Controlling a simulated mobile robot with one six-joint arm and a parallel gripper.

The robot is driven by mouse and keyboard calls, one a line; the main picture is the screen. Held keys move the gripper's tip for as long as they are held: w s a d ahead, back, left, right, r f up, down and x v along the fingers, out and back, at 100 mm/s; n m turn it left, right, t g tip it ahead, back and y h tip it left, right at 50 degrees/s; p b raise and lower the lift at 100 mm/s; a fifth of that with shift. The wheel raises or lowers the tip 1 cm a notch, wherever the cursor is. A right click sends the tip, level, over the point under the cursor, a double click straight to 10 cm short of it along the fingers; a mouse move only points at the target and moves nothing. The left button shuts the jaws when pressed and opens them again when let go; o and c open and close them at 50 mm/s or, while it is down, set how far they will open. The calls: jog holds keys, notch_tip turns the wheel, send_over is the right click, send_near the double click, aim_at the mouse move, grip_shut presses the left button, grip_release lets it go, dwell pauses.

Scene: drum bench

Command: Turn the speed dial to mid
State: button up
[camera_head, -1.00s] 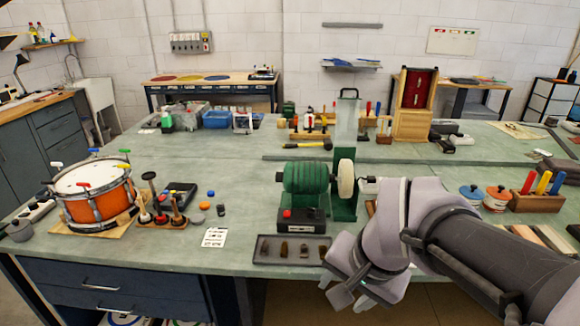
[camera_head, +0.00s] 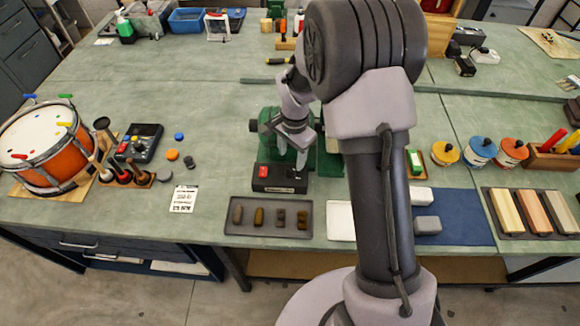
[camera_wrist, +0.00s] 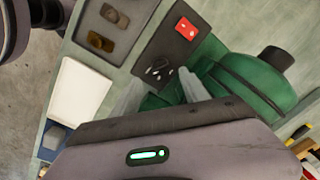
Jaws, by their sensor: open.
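The black control box (camera_head: 275,185) with a red switch (camera_head: 263,171) sits at the foot of the green bench machine (camera_head: 331,160). In the wrist view the box (camera_wrist: 165,35) shows its red switch (camera_wrist: 186,29) and white marks around a dark spot, which looks like the speed dial (camera_wrist: 158,70); its pointer setting is too small to read. My gripper (camera_head: 292,158) is open and empty, pointing down just above the right part of the box. In the wrist view its two pale fingers (camera_wrist: 160,92) spread beside the marked end, apart from the dial as far as I can tell.
A tray of small brown blocks (camera_head: 250,227) lies in front of the box. The green motor housing (camera_wrist: 255,80) is close beside my fingers. An orange drum (camera_head: 45,155) stands at left. A white tray (camera_head: 340,232) lies right of the blocks.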

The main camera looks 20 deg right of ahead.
aim_at(291, 168)
jog(key=f, duration=0.3)
jog(key=f+b, duration=0.1)
jog(key=f, duration=0.2)
jog(key=shift+w+f, duration=0.2)
jog(key=shift+f, duration=0.15)
grip_shut()
jog(key=shift+n, duration=0.4)
jog(key=n, duration=0.4)
jog(key=shift+n, duration=0.4)
jog(key=n, duration=0.6)
jog(key=shift+g, duration=0.3)
